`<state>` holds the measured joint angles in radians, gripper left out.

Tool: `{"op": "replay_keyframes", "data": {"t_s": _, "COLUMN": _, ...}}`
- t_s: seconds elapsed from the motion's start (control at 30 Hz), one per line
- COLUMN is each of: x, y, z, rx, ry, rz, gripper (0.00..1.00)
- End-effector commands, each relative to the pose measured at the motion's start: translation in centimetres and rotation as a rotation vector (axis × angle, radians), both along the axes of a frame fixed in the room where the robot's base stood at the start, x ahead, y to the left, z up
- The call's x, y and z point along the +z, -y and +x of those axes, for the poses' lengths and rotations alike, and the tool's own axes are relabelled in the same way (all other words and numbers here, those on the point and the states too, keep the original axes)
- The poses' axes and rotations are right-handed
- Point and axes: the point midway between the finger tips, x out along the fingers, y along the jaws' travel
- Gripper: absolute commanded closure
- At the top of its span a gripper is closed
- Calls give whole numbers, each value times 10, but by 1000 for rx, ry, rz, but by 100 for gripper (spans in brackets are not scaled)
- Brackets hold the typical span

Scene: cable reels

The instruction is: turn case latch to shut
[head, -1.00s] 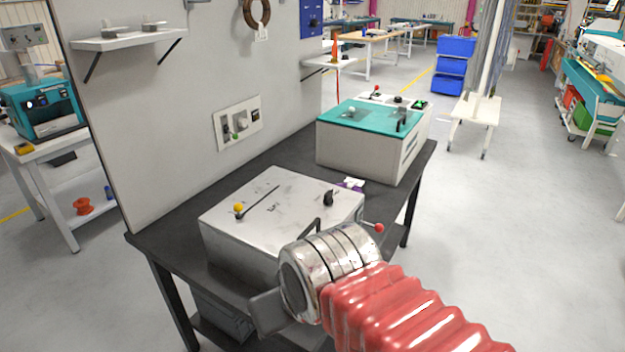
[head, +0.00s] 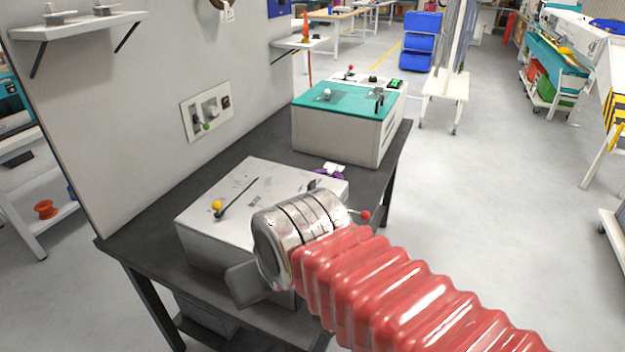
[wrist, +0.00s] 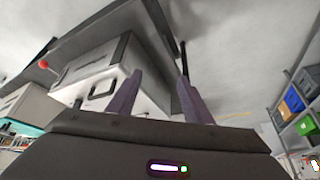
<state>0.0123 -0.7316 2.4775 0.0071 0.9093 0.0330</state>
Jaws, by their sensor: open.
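The grey case (head: 205,245) sits on the dark bench. Its top carries a yellow-knobbed lever (head: 217,206), and a red-knobbed lever (head: 364,216) stands out at its right. My wrist hides its near right part. In the wrist view, a pale box, seemingly this case (wrist: 72,92), shows left of the fingers with a black loop (wrist: 101,88) on one face. I cannot make out which part is the latch. My gripper (wrist: 160,76) is open, with nothing seen between its two fingers. In the head view it is in front of the case, mostly behind my wrist.
A teal-topped machine (head: 345,140) stands behind the case on the bench (head: 145,222). A grey wall panel with a switch plate (head: 207,112) rises along the left.

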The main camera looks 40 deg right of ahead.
Motion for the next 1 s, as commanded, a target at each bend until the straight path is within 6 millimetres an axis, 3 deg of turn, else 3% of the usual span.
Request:
{"op": "replay_keyframes", "data": {"t_s": 0.17, "x": 16, "y": 16, "z": 21, "rx": -171, "ry": -27, "rz": 85, "gripper": 47}}
{"op": "replay_keyframes", "data": {"t_s": 0.57, "x": 61, "y": 69, "z": 97, "rx": -786, "ry": -108, "rz": 389, "gripper": 47}}
{"op": "replay_keyframes", "data": {"t_s": 1.0, "x": 82, "y": 161, "z": 177, "rx": -1472, "ry": -189, "rz": 713, "gripper": 47}}
